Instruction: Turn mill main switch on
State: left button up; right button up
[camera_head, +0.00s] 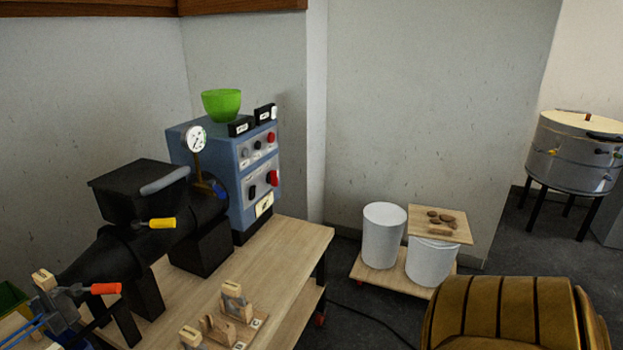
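The mill (130,240) is a long black machine on the wooden table at the left, with a black hopper box (135,187) on top. A blue control cabinet (215,160) stands at its far end. Its front panel carries a red knob (271,137) at the upper right, a larger red control (272,178) lower down, and small dark knobs and a dark switch (252,191). The labels are too small to read, so I cannot tell which control is the main switch or its position. Neither of my grippers is in view.
A green bowl (221,104) and small black boxes sit on the cabinet. Yellow (162,223) and orange (105,288) handles stick out from the mill. Wooden blocks (236,301) lie on the table's front. White buckets (383,235) stand right; a brown ribbed object (505,312) fills the lower right.

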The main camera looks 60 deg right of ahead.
aim_at(271, 178)
jog(key=z, duration=1.6)
jog(key=i+l, duration=0.15)
